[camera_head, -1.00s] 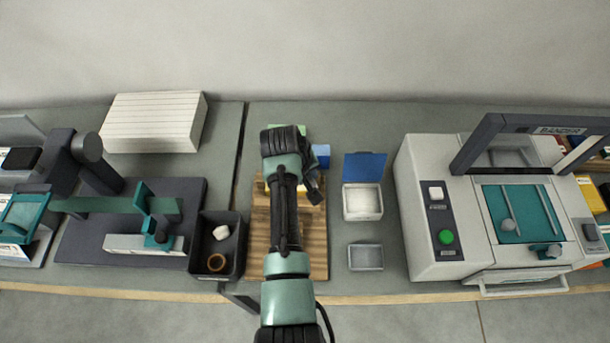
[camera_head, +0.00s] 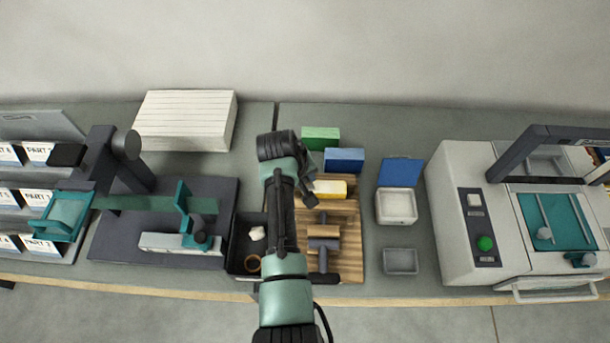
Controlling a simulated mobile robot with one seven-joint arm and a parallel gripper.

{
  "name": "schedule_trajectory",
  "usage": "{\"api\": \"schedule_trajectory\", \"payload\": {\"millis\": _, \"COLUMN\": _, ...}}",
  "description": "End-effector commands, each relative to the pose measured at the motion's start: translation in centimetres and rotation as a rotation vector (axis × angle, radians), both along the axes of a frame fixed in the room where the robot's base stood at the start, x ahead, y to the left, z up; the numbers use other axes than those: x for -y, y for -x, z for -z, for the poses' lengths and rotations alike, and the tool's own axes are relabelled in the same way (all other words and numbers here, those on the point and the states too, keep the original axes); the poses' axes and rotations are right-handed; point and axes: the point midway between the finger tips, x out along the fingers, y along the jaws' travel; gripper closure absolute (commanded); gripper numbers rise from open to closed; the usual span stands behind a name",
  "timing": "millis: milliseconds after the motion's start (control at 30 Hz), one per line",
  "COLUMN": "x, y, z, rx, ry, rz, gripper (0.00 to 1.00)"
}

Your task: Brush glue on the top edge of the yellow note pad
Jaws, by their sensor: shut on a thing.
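The yellow note pad (camera_head: 332,190), with a pale top and yellow side, lies at the upper part of the wooden board (camera_head: 349,262). My gripper (camera_head: 310,200) is at the end of my folded arm, just left of the pad in the picture. Its fingers are mostly hidden behind my wrist. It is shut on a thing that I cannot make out. I cannot tell whether that thing touches the pad. A grey-brown tool with a dark handle (camera_head: 323,262) lies on the board below the pad. No glue brush can be clearly made out.
A green pad (camera_head: 320,138) and a blue pad (camera_head: 344,160) stand behind the board. Right are an open blue-lidded box (camera_head: 397,207), a small grey tray (camera_head: 401,262) and a large machine (camera_head: 463,250). A dark bin (camera_head: 240,262) is left, partly behind my arm.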

Motion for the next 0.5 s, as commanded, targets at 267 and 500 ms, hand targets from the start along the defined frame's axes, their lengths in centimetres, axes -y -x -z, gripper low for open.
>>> {"api": "schedule_trajectory", "payload": {"millis": 267, "x": -0.1, "y": -0.1, "z": -2.6, "rx": 0.002, "ry": -0.001, "rz": 0.0, "gripper": 1.0}}
{"api": "schedule_trajectory", "payload": {"millis": 500, "x": -0.1, "y": -0.4, "z": -4.8, "rx": 0.001, "ry": -0.001, "rz": 0.002, "gripper": 1.0}}
